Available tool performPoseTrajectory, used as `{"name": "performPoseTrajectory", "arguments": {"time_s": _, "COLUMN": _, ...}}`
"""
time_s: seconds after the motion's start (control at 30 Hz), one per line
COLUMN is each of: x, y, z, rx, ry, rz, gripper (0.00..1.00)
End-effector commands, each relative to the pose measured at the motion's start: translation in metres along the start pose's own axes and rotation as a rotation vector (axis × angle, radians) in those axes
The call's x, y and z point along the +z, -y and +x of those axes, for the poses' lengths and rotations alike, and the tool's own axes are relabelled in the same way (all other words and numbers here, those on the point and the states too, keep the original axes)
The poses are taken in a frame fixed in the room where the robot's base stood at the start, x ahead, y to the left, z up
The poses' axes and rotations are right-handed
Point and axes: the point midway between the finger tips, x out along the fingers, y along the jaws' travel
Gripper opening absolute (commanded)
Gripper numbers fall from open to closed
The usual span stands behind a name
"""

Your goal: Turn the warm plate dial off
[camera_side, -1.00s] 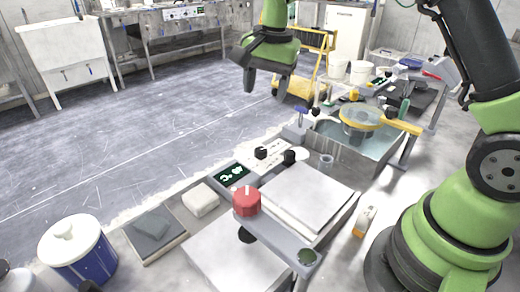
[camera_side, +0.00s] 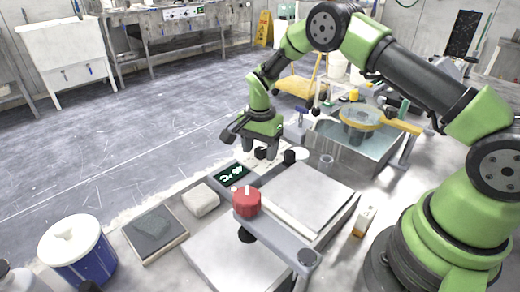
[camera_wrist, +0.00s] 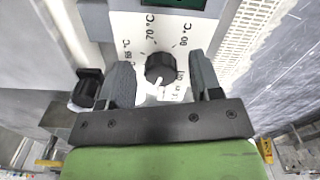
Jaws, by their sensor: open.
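The warm plate dial (camera_wrist: 160,68) is a black round knob on a white panel printed with temperatures such as 70 °C and 80 °C. A pale pointer shows at its lower edge in the wrist view; its exact setting is partly hidden. In the side view the dial (camera_side: 261,154) sits beside the green-lit display (camera_side: 231,173). My gripper (camera_side: 260,150) is open above the panel, pointing down. In the wrist view its fingers (camera_wrist: 162,82) stand left and right of the dial, with gaps visible. Contact with the dial is not visible.
A second black knob (camera_wrist: 88,86) is close to the left finger; it also shows in the side view (camera_side: 289,157). A red knob (camera_side: 246,201) on a grey arm stands nearer the camera. A water basin (camera_side: 385,150) with a yellow-handled pan (camera_side: 362,117) lies to the right.

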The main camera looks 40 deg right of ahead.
Motion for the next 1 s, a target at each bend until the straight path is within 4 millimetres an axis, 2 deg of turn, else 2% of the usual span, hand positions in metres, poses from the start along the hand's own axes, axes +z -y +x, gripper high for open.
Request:
{"name": "performPoseTrajectory", "arguments": {"time_s": 0.33, "x": -0.0001, "y": 0.0002, "z": 0.0061, "rx": -0.002, "ry": -0.001, "rz": -0.001, "gripper": 0.58}}
{"name": "performPoseTrajectory", "arguments": {"time_s": 0.37, "x": -0.0001, "y": 0.0003, "z": 0.006, "rx": -0.002, "ry": -0.001, "rz": -0.001, "gripper": 0.56}}
{"name": "performPoseTrajectory", "arguments": {"time_s": 0.57, "x": -0.0001, "y": 0.0002, "z": 0.0058, "rx": -0.001, "ry": -0.001, "rz": -0.001, "gripper": 0.1}}
{"name": "performPoseTrajectory", "arguments": {"time_s": 1.0, "x": -0.0002, "y": -0.0002, "z": 0.0056, "rx": -0.001, "ry": -0.001, "rz": -0.078, "gripper": 0.09}}
